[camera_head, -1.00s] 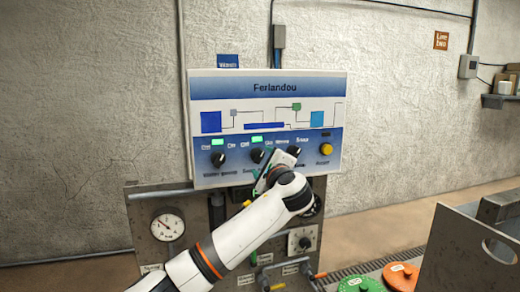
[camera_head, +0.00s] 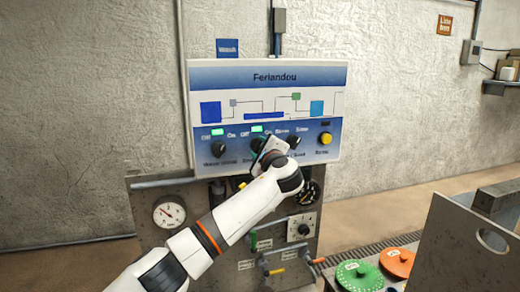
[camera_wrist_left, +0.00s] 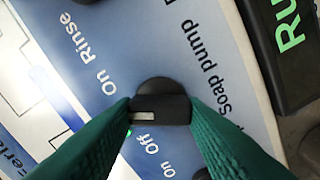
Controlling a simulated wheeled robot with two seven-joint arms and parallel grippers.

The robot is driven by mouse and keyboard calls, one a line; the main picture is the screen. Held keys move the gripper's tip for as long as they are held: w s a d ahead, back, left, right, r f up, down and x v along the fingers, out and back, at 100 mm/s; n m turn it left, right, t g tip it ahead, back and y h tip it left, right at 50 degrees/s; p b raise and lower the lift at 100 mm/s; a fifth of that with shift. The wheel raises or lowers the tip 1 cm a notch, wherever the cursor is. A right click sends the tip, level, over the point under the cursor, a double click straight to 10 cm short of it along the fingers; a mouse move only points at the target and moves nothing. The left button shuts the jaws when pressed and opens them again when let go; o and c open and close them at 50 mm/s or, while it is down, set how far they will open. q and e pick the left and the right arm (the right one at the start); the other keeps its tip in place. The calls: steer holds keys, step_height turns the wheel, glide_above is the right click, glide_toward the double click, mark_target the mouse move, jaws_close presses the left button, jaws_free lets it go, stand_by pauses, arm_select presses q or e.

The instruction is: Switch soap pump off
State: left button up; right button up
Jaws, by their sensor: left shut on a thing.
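The soap pump knob (camera_wrist_left: 160,92) is a black rotary switch on the panel, with "Soap pump" printed beside it in the left wrist view. In the head view my left gripper (camera_head: 261,150) covers most of this knob. The green lamp (camera_head: 257,128) above it is lit. My right gripper is not in view.
The panel (camera_head: 268,76) also carries a lit-lamp knob (camera_head: 218,149) at left, another black knob (camera_head: 293,141) at right and a yellow button (camera_head: 325,138). Below are gauges and valves. A metal frame (camera_head: 455,250) and green and orange discs stand at lower right.

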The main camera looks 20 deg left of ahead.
arm_select(q)
steer(key=shift+f+n+b, duration=0.15)
steer(key=shift+n+b, duration=2.85)
steer(key=shift+b, duration=0.05)
steer(key=shift+f+n+b, duration=0.15)
steer(key=shift+n+b, duration=2.85)
steer(key=shift+b, duration=0.05)
steer(key=o, duration=1)
steer(key=shift+r, duration=0.1)
steer(key=b+v, duration=0.5)
steer(key=v, duration=0.7)
